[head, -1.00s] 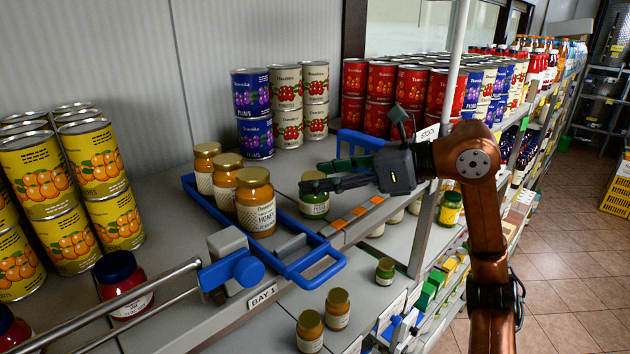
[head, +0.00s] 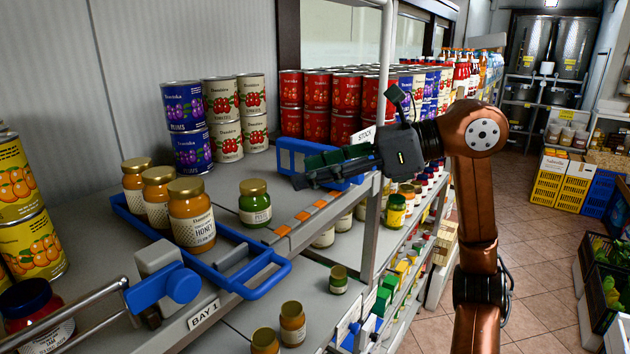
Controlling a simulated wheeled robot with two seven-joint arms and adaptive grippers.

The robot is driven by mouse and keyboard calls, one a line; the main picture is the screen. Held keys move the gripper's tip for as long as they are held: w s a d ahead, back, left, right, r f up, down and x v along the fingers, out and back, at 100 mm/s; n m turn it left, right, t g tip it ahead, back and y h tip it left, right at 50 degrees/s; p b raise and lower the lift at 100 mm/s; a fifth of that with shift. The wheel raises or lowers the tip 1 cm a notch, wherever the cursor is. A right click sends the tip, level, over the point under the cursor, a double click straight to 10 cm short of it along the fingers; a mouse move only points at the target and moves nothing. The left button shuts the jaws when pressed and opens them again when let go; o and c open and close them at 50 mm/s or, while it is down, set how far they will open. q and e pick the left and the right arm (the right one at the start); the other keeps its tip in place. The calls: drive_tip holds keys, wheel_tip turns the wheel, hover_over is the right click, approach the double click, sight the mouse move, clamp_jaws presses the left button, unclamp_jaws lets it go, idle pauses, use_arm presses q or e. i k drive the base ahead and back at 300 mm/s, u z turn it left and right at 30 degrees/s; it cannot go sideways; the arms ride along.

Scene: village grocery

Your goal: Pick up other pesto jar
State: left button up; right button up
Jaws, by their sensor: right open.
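A pesto jar (head: 255,206), green with a gold lid and pale label, stands upright on the grey shelf, right of the blue tray (head: 246,288). My right gripper (head: 303,172) comes in from the right, its dark fingers pointing left and apart. It is empty, with its fingertips to the right of the jar's lid and slightly above it, not touching. A smaller green jar with a gold lid (head: 339,281) stands on the lower shelf; its label is too small to read. My left gripper is not in view.
Honey jars (head: 192,218) stand in the blue tray. Plum cans (head: 184,106) and tomato cans (head: 222,98) are stacked behind. A metal rail (head: 100,296) crosses the front left. Bare shelf surrounds the pesto jar.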

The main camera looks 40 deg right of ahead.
sight(337, 278)
drive_tip(key=k, duration=1)
